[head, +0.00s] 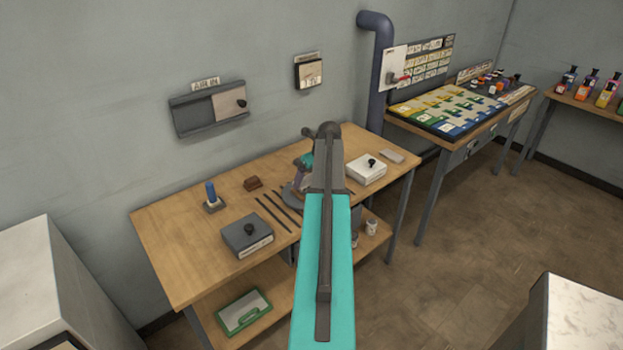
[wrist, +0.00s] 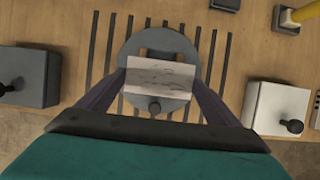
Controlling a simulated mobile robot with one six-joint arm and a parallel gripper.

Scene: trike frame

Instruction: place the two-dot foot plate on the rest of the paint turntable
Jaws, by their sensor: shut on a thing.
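A pale grey foot plate (wrist: 163,75) is held between the two fingers of my gripper (wrist: 161,80) in the wrist view. Dark marks show on its face, too blurred to count as dots. The paint turntable (wrist: 176,39) is a round grey disc under the plate, with a dark knob at its near side. Brown pieces of its rest (wrist: 144,52) show just past the plate's far edge; the plate hides the remainder. I cannot tell whether plate and rest touch. In the head view my arm hides much of the turntable (head: 289,196), and the plate is not clear.
On the wooden bench (head: 170,232), a dark grey box (head: 246,236) stands left of the turntable and a white box (head: 366,169) right, both with black knobs. Dark strips (head: 272,213) run across the top.

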